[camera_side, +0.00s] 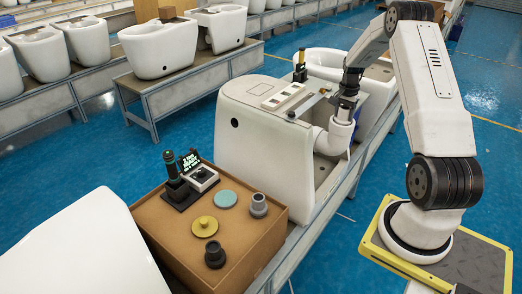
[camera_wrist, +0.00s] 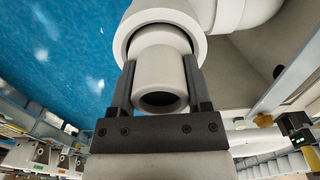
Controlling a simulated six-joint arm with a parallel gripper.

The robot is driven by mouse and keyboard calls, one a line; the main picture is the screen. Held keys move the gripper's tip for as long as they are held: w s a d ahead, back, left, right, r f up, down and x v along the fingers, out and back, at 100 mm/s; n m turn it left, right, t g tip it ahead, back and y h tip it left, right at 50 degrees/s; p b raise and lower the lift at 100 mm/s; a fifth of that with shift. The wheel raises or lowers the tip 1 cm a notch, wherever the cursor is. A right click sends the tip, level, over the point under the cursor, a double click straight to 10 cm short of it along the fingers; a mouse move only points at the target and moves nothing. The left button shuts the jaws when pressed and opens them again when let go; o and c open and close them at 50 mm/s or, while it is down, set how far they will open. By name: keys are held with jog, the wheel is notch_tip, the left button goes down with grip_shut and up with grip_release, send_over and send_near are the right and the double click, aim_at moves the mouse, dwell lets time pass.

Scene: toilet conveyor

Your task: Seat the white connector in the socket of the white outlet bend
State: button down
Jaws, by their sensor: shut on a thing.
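The white connector (camera_wrist: 158,62) is a short hollow tube. In the wrist view, my gripper (camera_wrist: 160,70) is shut on it, with one dark finger along each side. The connector's far end lies within the round socket mouth of the white outlet bend (camera_wrist: 232,14), and the socket rim shows around it. How deep it sits cannot be told. In the side view, my gripper (camera_side: 345,110) is right above the outlet bend (camera_side: 336,138) at the toilet's back. The connector is too small and covered to make out there.
A white toilet (camera_side: 255,135) stands on the conveyor, with a tool and small parts on top. A brown box (camera_side: 150,212) holds a black device, a yellow disc (camera_side: 205,226), a teal disc and grey fittings. More toilets line the conveyor behind.

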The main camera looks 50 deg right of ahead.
aim_at(345, 107)
jog(key=shift+f, duration=0.15)
grip_release()
notch_tip(345, 107, up, 12)
jog(key=shift+r, duration=0.2)
dwell(0.6)
jog(key=shift+a, duration=0.1)
dwell(0.4)
